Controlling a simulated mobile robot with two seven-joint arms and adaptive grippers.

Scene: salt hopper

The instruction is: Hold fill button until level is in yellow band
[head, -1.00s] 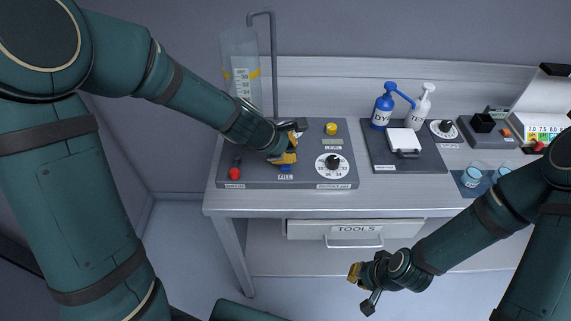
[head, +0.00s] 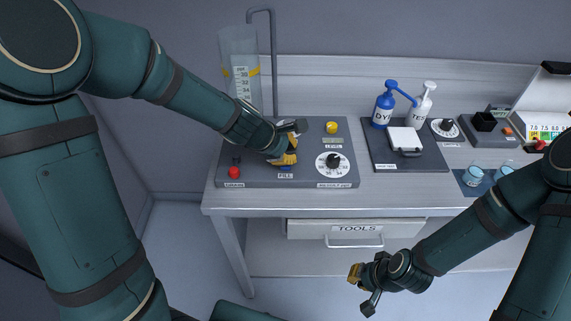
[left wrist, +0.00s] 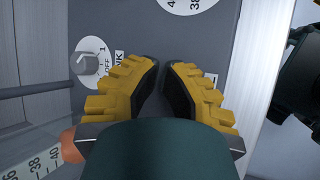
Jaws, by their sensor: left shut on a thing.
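The blue fill button (head: 286,168) is on the front of a grey control panel (head: 262,180), mostly hidden under my left gripper. My left gripper (head: 284,160) is down at the button, its yellow fingers shut on it. In the left wrist view, the fingertips (left wrist: 163,68) are close together and the button is hidden. The clear column (head: 236,48) with a number scale and yellow band marks (head: 255,71) stands behind the panel; I cannot make out the level. My right gripper (head: 358,282) hangs in front of the bench, away from the panel; its finger opening is unclear.
A TOOLS drawer (head: 300,230) is below.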

